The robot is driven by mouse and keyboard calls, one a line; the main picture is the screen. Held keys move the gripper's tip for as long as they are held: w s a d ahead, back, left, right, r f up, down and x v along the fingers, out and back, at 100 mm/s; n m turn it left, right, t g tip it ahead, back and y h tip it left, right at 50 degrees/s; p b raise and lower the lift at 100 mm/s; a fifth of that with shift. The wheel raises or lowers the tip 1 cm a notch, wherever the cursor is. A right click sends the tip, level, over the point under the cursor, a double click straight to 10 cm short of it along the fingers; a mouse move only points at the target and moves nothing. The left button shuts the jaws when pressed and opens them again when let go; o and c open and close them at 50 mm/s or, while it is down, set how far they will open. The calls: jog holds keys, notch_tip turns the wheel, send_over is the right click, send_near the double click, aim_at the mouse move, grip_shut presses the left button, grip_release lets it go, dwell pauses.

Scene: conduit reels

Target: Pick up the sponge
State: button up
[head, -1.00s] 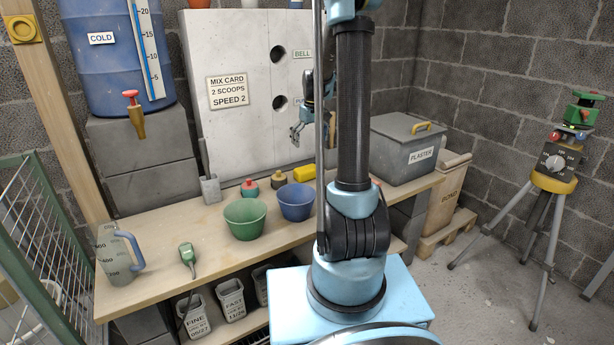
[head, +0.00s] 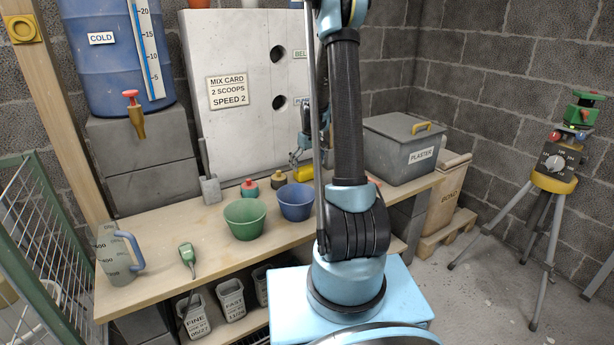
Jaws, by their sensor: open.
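The sponge (head: 304,174) is a yellow block lying near the back of the wooden bench, right of two small round-knobbed items. My gripper (head: 294,163) is low over the bench at the sponge's left end, with its jaws open. Part of the gripper overlaps the sponge in this view, and I cannot tell whether they touch. My arm's dark column hides the bench just right of the sponge.
A green bowl (head: 245,219) and a blue bowl (head: 294,202) stand in front of the sponge. A red-topped item (head: 250,188) and a yellow-topped item (head: 278,180) sit to its left. A grey plaster box (head: 400,150) stands to the right.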

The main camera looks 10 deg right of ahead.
aim_at(307, 168)
jog(key=shift+w+a+f, duration=0.1)
jog(key=shift+w+f, duration=0.05)
jog(key=shift+f, duration=1.65)
jog(key=c, duration=0.7)
jog(key=shift+r, duration=0.15)
notch_tip(307, 168, up, 10)
jog(key=shift+f, duration=0.1)
jog(key=shift+o, duration=0.5)
